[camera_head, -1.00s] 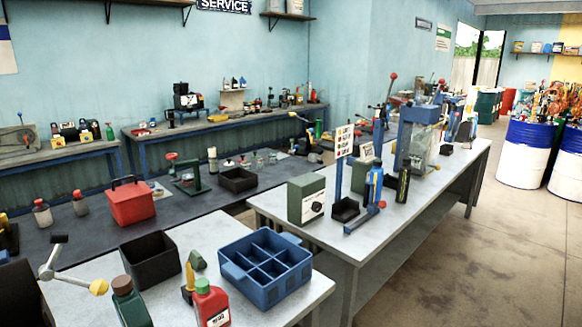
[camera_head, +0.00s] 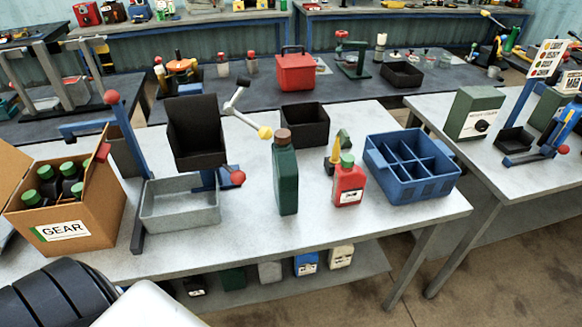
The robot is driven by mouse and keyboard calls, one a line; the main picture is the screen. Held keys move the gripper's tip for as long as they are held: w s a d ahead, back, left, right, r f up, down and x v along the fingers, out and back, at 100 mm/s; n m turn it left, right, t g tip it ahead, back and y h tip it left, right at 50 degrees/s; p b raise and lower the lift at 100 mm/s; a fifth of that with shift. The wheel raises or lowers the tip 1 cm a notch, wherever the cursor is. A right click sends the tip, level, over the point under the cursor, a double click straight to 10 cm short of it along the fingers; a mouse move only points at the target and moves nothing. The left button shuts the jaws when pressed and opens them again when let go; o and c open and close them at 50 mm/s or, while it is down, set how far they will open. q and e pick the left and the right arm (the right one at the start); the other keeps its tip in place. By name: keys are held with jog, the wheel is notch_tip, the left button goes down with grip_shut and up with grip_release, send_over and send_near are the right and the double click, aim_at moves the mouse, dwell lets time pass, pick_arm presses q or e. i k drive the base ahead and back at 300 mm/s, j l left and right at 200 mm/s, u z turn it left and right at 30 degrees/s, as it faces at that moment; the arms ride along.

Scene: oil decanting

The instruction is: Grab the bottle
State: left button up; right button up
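A tall dark green bottle (camera_head: 285,178) with a brown cap stands upright on the near light-topped table (camera_head: 340,225). A shorter red bottle (camera_head: 348,187) with a green cap and a white label stands to its right. Several dark bottles with green caps (camera_head: 48,173) sit in an open cardboard box (camera_head: 85,222) marked GEAR at the table's left end. The frames do not show which bottle the task means. Neither of my grippers is in view.
A grey tray (camera_head: 180,212) lies below a tilted black bin (camera_head: 195,132) on a stand. Another black bin (camera_head: 305,128) and a blue divided crate (camera_head: 418,190) stand around the bottles. The table front before the green bottle is clear. Floor (camera_head: 490,270) shows at right.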

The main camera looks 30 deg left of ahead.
aim_at(285, 167)
jog(key=k+j+u, duration=0.2)
jog(key=j, duration=0.65)
jog(key=j+u, duration=0.15)
jog(key=j, duration=0.7)
